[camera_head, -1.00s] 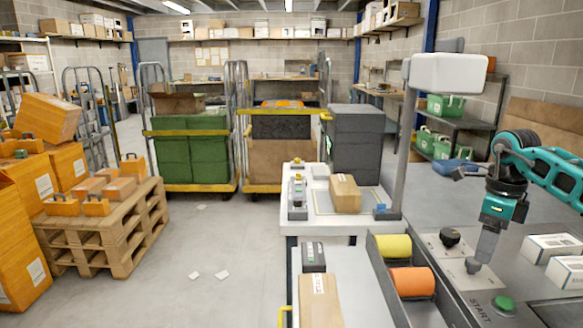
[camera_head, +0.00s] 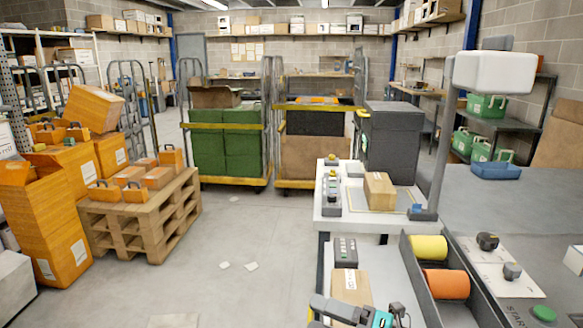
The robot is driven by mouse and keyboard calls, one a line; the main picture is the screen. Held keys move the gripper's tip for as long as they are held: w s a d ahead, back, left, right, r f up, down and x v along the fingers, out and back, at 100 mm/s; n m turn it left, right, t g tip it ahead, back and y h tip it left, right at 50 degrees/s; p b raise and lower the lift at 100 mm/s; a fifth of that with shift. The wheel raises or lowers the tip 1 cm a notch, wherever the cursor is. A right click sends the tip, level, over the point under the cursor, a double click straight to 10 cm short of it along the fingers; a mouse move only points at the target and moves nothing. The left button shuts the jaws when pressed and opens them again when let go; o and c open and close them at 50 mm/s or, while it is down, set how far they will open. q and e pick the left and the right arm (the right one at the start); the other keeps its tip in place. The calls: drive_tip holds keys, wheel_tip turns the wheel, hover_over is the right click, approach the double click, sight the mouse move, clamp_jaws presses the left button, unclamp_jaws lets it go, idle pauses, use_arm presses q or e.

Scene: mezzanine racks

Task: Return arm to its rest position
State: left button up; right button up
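One of my grippers (camera_head: 325,309), by its side most likely the right one, shows at the bottom edge, right of centre. Its grey finger part points left and its teal body is cut off by the frame. It overlaps the near end of a cardboard box (camera_head: 351,284) in the picture; I cannot tell whether they touch. Whether it is open or shut is unclear. My other gripper is out of view.
A white bench (camera_head: 334,222) holds a small carton (camera_head: 379,191). Yellow (camera_head: 429,248) and orange (camera_head: 446,284) rolls lie beside a panel with a green button (camera_head: 543,314). A pallet (camera_head: 150,232) with orange boxes stands left.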

drive_tip(key=s+d+f+m+t+h, duration=0.1)
drive_tip(key=s+d+f+m+h, duration=0.5)
drive_tip(key=m, duration=0.8)
drive_tip(key=s+d+f+m+t+h, duration=0.1)
drive_tip(key=s+d+f+m+h, duration=0.5)
drive_tip(key=s+f+m+h, duration=0.3)
wheel_tip(320, 180, down, 4)
drive_tip(key=s+m, duration=0.1)
drive_tip(key=m, duration=0.5)
drive_tip(key=shift+s+t, duration=0.3)
drive_tip(key=shift+t, duration=0.1)
